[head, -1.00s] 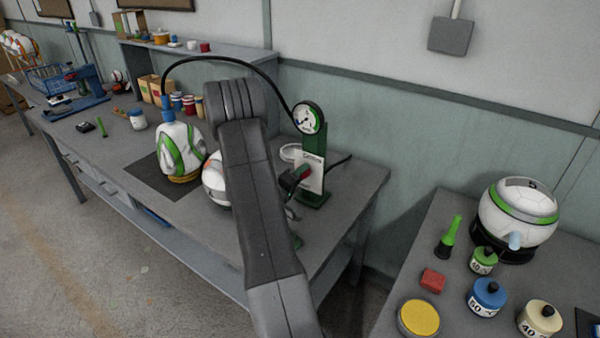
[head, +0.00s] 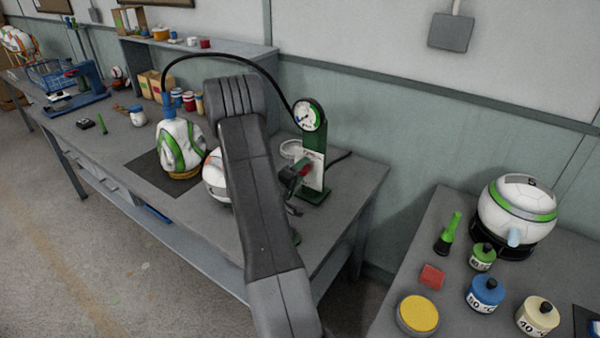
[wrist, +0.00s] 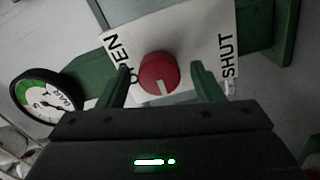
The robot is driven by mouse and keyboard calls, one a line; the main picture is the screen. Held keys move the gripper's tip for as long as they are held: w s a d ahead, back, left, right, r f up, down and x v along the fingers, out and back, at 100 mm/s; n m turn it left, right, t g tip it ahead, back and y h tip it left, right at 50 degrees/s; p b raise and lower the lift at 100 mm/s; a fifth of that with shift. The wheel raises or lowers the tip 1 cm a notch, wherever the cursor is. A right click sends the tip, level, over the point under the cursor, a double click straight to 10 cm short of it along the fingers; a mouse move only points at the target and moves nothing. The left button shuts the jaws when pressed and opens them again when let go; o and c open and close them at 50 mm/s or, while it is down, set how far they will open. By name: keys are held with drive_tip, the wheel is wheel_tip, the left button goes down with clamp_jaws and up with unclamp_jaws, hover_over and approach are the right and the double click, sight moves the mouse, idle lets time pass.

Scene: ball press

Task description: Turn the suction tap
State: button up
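The suction tap is a red round knob (wrist: 158,74) with a white mark, on a white plate (wrist: 195,42) lettered OPEN at left and SHUT at right in the wrist view. The white mark points down the picture, towards my gripper, between the two words. My gripper (wrist: 163,82) is open, with one green finger on each side of the knob and gaps between them. I cannot tell whether the fingertips reach the knob's depth. In the head view the red knob (head: 304,171) shows on the green stand (head: 315,142), partly hidden by my dark gripper.
A round gauge (head: 308,115) tops the stand, and a black hose (head: 235,57) runs from it to a white and green ball (head: 181,147). Another ball (head: 214,176) is half hidden behind my arm. The right table holds weights and a ball (head: 517,210).

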drive_tip(key=b+v, duration=0.2)
drive_tip(key=v, duration=1.1)
drive_tip(key=shift+s+a+b, duration=0.2)
drive_tip(key=shift+s+b, duration=0.15)
drive_tip(key=shift+b, duration=0.05)
drive_tip(key=p+x, duration=0.2)
drive_tip(key=x, duration=1.2)
drive_tip(key=shift+p, duration=0.35)
drive_tip(key=shift+s+a, duration=0.1)
